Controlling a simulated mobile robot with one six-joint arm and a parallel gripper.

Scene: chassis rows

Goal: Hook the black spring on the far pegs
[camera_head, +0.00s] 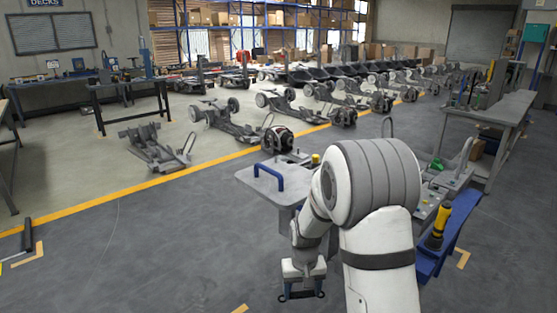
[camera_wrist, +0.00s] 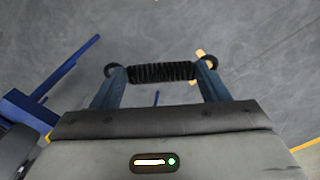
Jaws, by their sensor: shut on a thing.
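In the wrist view, the black spring (camera_wrist: 162,72) is a tight dark coil with a round loop at each end. It lies crosswise between the two fingers of my gripper (camera_wrist: 162,82), which is shut on it near both ends. The loops stick out past the fingers. In the head view, my gripper (camera_head: 302,293) hangs low over the open grey floor, pointing down, in front of the cart. The spring shows there only as a small dark shape at the fingertips. I cannot make out the far pegs in either view.
A grey cart top (camera_head: 258,186) with a blue handle (camera_head: 268,177) stands just beyond my arm. A yellow-and-black tool (camera_head: 438,226) stands by a blue rail (camera_head: 455,230) at right. A workbench (camera_head: 500,120) is farther right.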

